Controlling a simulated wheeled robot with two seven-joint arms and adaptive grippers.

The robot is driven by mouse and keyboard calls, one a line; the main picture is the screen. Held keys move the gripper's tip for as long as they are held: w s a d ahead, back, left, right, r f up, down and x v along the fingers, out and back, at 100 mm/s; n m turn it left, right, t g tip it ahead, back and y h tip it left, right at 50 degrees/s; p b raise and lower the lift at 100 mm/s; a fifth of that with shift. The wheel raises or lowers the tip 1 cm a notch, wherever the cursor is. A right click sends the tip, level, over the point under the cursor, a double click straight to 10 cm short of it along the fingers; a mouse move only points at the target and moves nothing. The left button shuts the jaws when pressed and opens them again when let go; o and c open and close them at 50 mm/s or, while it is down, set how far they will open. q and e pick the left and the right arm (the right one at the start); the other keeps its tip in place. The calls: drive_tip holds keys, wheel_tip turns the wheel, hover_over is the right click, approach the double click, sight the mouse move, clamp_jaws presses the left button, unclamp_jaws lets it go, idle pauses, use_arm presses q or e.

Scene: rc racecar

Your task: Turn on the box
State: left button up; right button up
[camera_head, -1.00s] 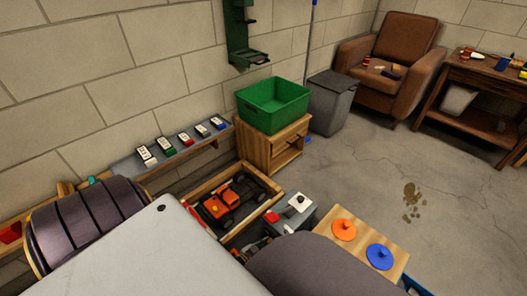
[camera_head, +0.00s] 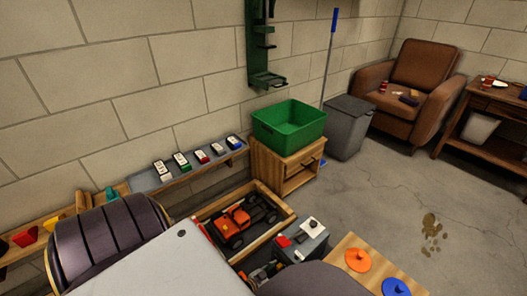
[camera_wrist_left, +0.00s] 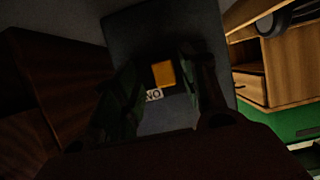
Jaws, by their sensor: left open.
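The grey box (camera_head: 301,247) stands on the floor beside the wooden crate. Its top carries a red part (camera_head: 283,241) and a white part with a dark knob (camera_head: 313,224). My left gripper (camera_head: 262,273) is low at the left side of the box, partly hidden behind my own body. In the left wrist view, the open fingers (camera_wrist_left: 168,100) reach over a grey surface, seemingly the box (camera_wrist_left: 150,28). Between them show an orange-yellow square (camera_wrist_left: 163,73) and a white label reading "NO" (camera_wrist_left: 153,96). Contact cannot be told. My right gripper is not in view.
An orange toy car (camera_head: 240,220) sits in the wooden crate (camera_head: 278,203). A green bin (camera_head: 289,126) stands on a wooden cabinet (camera_head: 290,170). A board with orange and blue discs (camera_head: 350,245) is at the front right. The right floor is mostly clear.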

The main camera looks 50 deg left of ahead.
use_arm(q)
drive_tip(key=d+v, duration=0.1)
drive_tip(key=v, duration=1)
drive_tip(key=shift+s+a, duration=0.35)
drive_tip(key=shift+a, duration=0.1)
idle(0.7)
drive_tip(key=shift+r, duration=0.1)
